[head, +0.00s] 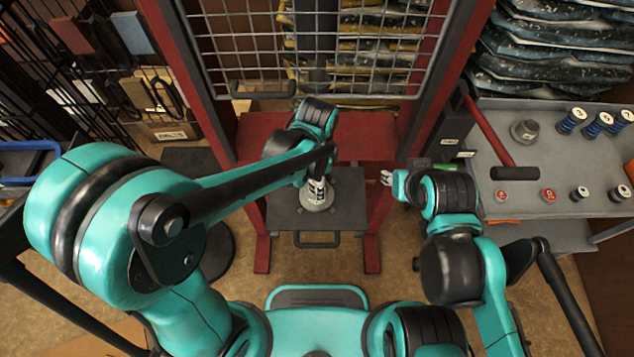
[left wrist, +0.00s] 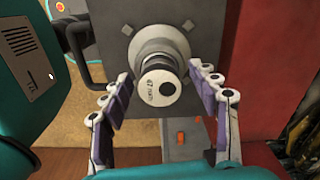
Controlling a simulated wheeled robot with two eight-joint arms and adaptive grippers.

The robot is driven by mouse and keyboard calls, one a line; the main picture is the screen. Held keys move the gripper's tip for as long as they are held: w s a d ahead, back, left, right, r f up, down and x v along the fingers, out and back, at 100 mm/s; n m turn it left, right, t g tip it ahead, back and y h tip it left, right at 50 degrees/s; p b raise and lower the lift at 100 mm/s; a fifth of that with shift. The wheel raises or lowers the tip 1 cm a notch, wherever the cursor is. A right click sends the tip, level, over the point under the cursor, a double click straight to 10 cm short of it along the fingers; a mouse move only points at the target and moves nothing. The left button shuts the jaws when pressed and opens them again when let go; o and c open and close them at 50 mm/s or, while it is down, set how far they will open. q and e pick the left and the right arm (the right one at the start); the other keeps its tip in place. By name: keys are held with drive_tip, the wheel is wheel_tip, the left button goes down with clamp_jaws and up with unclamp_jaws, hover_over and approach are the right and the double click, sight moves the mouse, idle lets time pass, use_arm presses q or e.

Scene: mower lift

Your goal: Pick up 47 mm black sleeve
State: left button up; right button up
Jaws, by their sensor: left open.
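The sleeve (left wrist: 160,88) is a short cylinder with a white end face marked 47 and a dark band around its side. It sits on a round grey base on the dark plate of the red press frame. It also shows small in the head view (head: 316,189). My left gripper (left wrist: 161,75) is open, with one finger on each side of the sleeve and visible gaps to it. How deep the fingertips reach along the sleeve is unclear. My right gripper (head: 387,178) is beside the frame's right post, away from the sleeve; its jaws are too small to read.
The red press frame (head: 415,80) with a wire mesh guard (head: 300,50) stands around the plate (head: 345,205). A grey bench (head: 480,140) at the right holds a red-handled mallet (head: 515,173), a grey stepped part (head: 524,131) and several small cylinders. A black wire rack is at the left.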

use_arm(q)
clamp_jaws()
drive_tip(key=shift+r, duration=0.15)
